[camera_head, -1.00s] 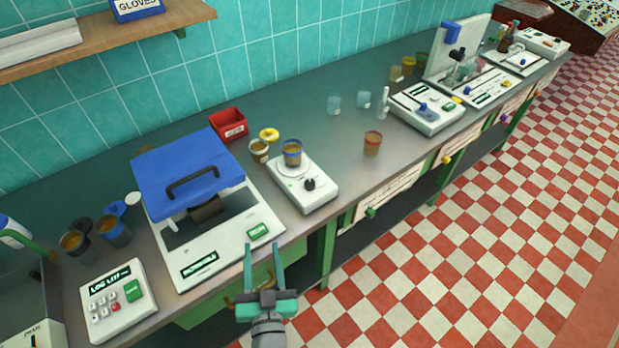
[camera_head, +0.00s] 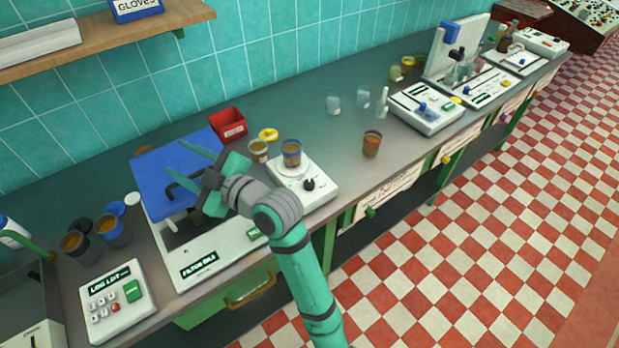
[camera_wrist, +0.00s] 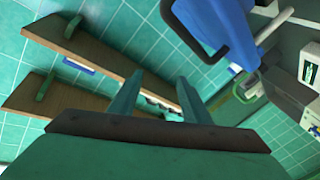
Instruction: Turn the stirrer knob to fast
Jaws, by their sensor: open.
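The stirrer (camera_head: 318,196) is a small white box on the bench, right of the blue-lidded machine. Its black knob (camera_head: 309,184) stands on the front right of its top. A jar of brown liquid with a blue rim (camera_head: 291,153) sits on the stirrer's round plate. My gripper (camera_head: 196,150) is open and empty, raised in front of the blue lid, left of the stirrer. Its two green fingers also show in the wrist view (camera_wrist: 158,95), pointing toward wall shelves. The stirrer's knob markings are too small to read.
The blue-lidded machine (camera_head: 222,243) is close below my gripper. A cup (camera_head: 259,151) and yellow ring (camera_head: 268,134) stand behind the stirrer, and a red bin (camera_head: 229,124) farther back. Another jar (camera_head: 372,143) stands to the right. Bench space between stirrer and that jar is clear.

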